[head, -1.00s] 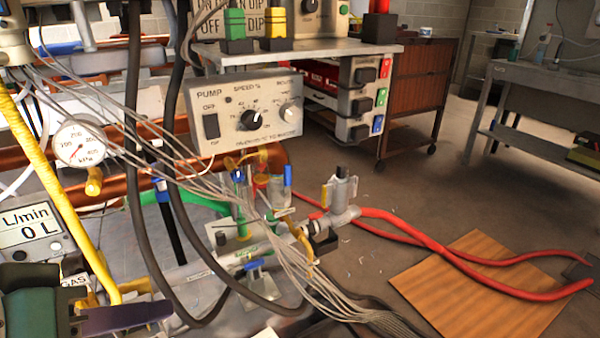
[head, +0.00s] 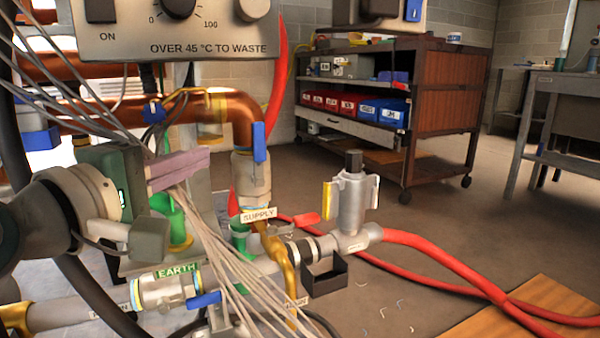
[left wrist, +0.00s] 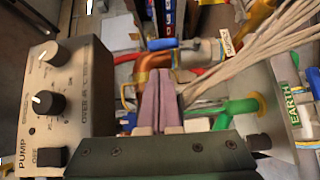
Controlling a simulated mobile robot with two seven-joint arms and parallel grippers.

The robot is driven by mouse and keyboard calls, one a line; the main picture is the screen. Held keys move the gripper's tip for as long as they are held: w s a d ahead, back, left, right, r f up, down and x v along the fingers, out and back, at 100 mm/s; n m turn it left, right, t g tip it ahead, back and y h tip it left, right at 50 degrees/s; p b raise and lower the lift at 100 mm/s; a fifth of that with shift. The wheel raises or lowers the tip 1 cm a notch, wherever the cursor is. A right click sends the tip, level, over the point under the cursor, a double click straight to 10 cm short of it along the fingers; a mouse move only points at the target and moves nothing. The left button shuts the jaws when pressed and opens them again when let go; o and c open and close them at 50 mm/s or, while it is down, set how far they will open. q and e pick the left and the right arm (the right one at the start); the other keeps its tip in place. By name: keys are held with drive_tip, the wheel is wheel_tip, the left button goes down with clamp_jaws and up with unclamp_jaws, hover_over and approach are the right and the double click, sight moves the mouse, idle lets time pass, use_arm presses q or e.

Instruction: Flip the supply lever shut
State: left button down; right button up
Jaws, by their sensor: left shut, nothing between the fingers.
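A vertical grey valve (head: 250,180) below the copper elbow carries a blue lever (head: 259,142), which stands upright along the pipe. A SUPPLY tag (head: 258,214) sits just under this valve. In the left wrist view the blue lever (left wrist: 162,44) lies beyond the fingertips, and the tag (left wrist: 230,42) is partly cut off by cables. My left gripper (head: 208,160) has its mauve fingers shut and empty, pointing right, left of the valve in the head view. It looks apart from the lever. The left wrist view shows the fingers (left wrist: 156,78) together. My right gripper is not in view.
Loose grey cables (head: 215,240) hang close to my left fingers. The pump box (head: 170,30) is above. A trolley (head: 390,130) stands behind.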

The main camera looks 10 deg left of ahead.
sight(259, 142)
use_arm(q)
drive_tip(key=shift+w+a+f+n, duration=0.15)
drive_tip(key=shift+w+f+n, duration=0.25)
drive_tip(key=shift+w, duration=0.1)
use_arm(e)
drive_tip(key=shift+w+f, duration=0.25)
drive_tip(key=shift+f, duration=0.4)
use_arm(q)
drive_tip(key=shift+s, duration=0.1)
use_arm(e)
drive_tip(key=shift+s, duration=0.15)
use_arm(q)
drive_tip(key=b+x, duration=0.5)
drive_tip(key=x, duration=0.5)
drive_tip(key=shift+a+r+b, duration=0.1)
drive_tip(key=shift+r+b, duration=0.05)
drive_tip(key=shift+b, duration=0.25)
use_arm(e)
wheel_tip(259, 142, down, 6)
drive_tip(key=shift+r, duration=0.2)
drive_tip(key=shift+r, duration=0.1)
